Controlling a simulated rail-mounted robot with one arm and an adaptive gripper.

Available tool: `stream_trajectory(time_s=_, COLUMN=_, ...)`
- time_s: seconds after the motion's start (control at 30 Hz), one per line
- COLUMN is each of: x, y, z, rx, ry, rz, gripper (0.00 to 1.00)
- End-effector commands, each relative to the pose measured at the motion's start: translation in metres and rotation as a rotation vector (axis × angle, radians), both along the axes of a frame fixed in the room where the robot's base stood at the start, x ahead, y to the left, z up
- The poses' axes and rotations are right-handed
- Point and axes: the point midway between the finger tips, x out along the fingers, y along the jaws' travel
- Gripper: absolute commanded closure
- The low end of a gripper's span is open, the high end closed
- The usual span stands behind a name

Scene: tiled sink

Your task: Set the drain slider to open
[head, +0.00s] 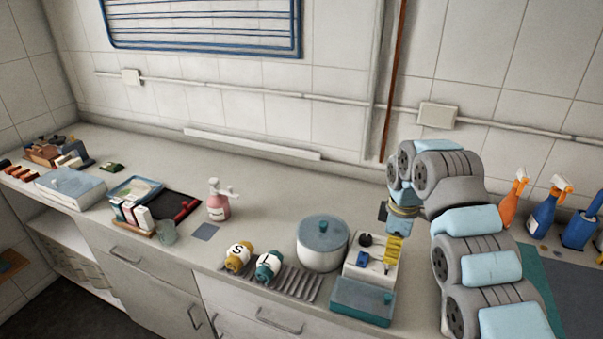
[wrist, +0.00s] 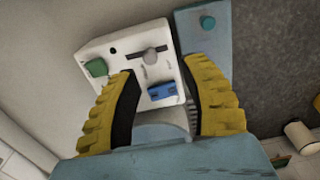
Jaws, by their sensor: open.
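A white control box (head: 352,272) stands near the counter's front edge; it also fills the middle of the wrist view (wrist: 100,47). Its face carries a dark slot with a grey handle (wrist: 149,57), a blue piece (wrist: 163,91) and a green knob (wrist: 96,68). The blue piece shows in the head view too (head: 362,259). No label is readable, so I cannot tell which part is the drain slider. My gripper (head: 393,248) is over the right side of the box. In the wrist view its yellow fingers (wrist: 163,70) are apart and empty, with the blue piece between them.
A teal box (head: 362,302) adjoins the white box in front. A lidded pot (head: 322,243) stands close on the left, with two jars (head: 268,266) beyond it. Spray bottles (head: 541,215) stand at the right. The counter behind the pot is clear.

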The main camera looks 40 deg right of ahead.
Motion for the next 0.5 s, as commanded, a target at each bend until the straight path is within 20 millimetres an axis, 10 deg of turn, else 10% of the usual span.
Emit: stream_trajectory(time_s=0.5, x=0.0, y=0.0, z=0.052, rx=-0.002, ry=0.002, rz=-0.001, gripper=0.54)
